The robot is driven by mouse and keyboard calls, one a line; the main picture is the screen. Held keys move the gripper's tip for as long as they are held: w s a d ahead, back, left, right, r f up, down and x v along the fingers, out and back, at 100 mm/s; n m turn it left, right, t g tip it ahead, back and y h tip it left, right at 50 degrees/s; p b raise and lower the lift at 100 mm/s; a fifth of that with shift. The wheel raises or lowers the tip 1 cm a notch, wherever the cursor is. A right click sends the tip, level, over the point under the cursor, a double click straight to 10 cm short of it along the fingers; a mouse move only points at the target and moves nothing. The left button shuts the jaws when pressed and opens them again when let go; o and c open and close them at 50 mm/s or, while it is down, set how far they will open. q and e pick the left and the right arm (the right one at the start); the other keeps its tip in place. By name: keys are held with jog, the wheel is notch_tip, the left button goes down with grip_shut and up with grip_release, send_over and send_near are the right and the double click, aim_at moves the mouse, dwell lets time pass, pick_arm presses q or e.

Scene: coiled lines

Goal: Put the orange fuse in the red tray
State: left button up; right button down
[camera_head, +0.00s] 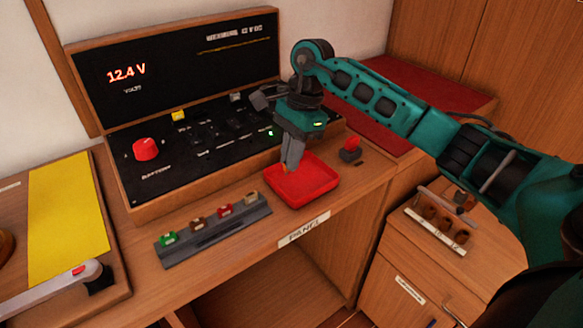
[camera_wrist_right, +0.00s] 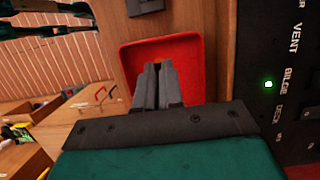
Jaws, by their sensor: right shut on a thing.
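The red tray (camera_head: 319,192) lies on the bench in front of the black panel. My right gripper (camera_head: 291,167) points down over the tray's back left part, its fingers close together. In the right wrist view the gripper (camera_wrist_right: 157,70) is over the red tray (camera_wrist_right: 188,50). A small orange bit, seemingly the orange fuse (camera_wrist_right: 157,64), shows between the fingertips; most of it is hidden by the fingers. I cannot tell whether it touches the tray floor. My left gripper is not in view.
A grey fuse rack (camera_head: 225,234) with green, brown, red and tan fuses lies left of the tray. The panel (camera_head: 190,150) with a red knob (camera_head: 146,149) stands behind. A red-topped switch (camera_head: 350,149) is right of the tray. The bench's front edge is close to the tray.

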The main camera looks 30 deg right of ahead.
jog(key=shift+f, duration=1.85)
jog(key=shift+f, duration=0.2)
jog(key=c, duration=1.3)
grip_release()
jog(key=shift+o, duration=0.2)
jog(key=shift+r, duration=0.15)
jog(key=v, duration=1.2)
